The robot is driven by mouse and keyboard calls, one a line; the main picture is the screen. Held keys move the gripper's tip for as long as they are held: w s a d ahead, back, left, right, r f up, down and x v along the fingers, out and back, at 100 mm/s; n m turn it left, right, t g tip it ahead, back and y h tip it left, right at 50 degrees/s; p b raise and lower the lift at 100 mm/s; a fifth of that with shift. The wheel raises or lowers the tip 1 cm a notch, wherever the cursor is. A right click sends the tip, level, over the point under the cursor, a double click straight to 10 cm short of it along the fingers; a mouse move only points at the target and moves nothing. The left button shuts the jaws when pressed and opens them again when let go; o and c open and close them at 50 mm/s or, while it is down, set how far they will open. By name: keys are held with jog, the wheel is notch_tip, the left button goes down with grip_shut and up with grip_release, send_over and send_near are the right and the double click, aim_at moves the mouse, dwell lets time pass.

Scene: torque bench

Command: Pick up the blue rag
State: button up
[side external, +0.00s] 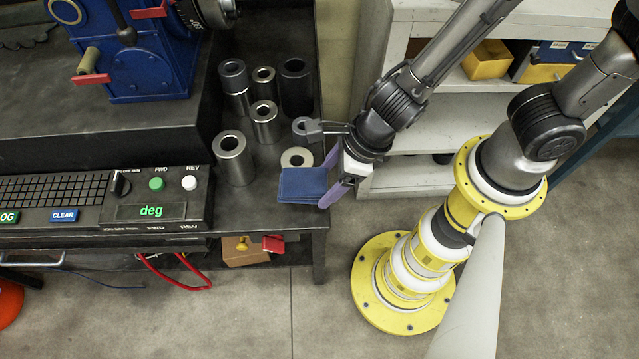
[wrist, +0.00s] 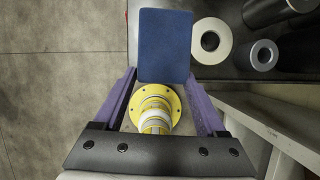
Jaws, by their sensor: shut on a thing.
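The blue rag (side external: 302,185) is a flat, folded, dark blue pad at the front right corner of the dark bench. In the wrist view the rag (wrist: 165,45) reaches out past the fingertips as a plain rectangle. My gripper (side external: 327,178) has purple fingers and is shut on the rag's near end, one finger on each side. In the wrist view my gripper (wrist: 163,78) shows both fingers against the rag's edges. I cannot tell whether the rag touches the bench top or is just above it.
Several metal sockets (side external: 265,122) stand on the bench behind the rag, and a ring-shaped one (side external: 297,158) is close by. A control box (side external: 150,205) with a green "deg" display is to the left. White shelves (side external: 415,150) stand behind; open floor (side external: 310,300) lies in front.

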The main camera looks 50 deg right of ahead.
jog(key=s+d+r, duration=0.7)
jog(key=s+d, duration=0.1)
jog(key=shift+s+d+r, duration=0.2)
jog(key=shift+s+r, duration=0.15)
jog(key=shift+r, duration=0.05)
dwell(0.3)
jog(key=o, duration=0.7)
jog(key=c, duration=0.6)
jog(key=shift+o, duration=0.2)
jog(key=shift+m, duration=0.3)
